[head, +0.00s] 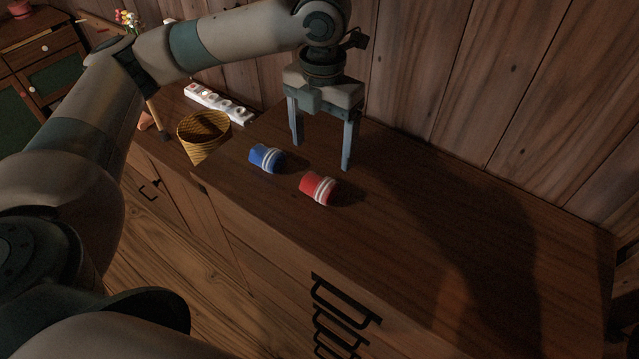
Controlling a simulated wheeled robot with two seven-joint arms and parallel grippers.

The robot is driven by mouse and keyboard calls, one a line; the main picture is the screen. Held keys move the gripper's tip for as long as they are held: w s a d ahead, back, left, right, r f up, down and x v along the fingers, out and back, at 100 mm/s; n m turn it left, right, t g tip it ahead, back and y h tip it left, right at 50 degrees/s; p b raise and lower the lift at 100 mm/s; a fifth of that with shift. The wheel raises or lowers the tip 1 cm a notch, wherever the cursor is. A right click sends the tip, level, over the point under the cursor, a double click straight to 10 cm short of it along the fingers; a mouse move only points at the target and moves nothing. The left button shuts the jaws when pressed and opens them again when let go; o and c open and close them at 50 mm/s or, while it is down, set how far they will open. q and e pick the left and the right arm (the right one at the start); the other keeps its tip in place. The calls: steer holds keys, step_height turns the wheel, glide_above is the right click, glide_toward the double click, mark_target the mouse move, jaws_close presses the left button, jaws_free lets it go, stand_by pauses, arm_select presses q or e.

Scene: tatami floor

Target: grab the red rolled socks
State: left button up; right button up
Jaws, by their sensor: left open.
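The red rolled socks (316,188), with white stripes at one end, lie on the brown wooden dresser top (420,240). A blue rolled pair (265,157) with white stripes lies to their left and a little farther back. My left gripper (322,156) is open, with its fingers pointing down. It is behind the red socks, toward the wall, and nothing shows between its fingers. The height of the fingertips above the top is hard to tell. My right gripper is not in view.
A wooden plank wall (480,90) rises behind the dresser. A yellow woven basket (203,132) and a white strip with several round spots (218,103) stand at the left. The dresser top is clear to the right. Black handles (340,312) are on its front.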

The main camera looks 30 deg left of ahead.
arm_select(q)
glide_above(322, 179)
step_height(322, 179, down, 5)
steer(key=shift+f+p, duration=0.1)
steer(key=shift+p, duration=0.3)
steer(key=shift+f, duration=0.3)
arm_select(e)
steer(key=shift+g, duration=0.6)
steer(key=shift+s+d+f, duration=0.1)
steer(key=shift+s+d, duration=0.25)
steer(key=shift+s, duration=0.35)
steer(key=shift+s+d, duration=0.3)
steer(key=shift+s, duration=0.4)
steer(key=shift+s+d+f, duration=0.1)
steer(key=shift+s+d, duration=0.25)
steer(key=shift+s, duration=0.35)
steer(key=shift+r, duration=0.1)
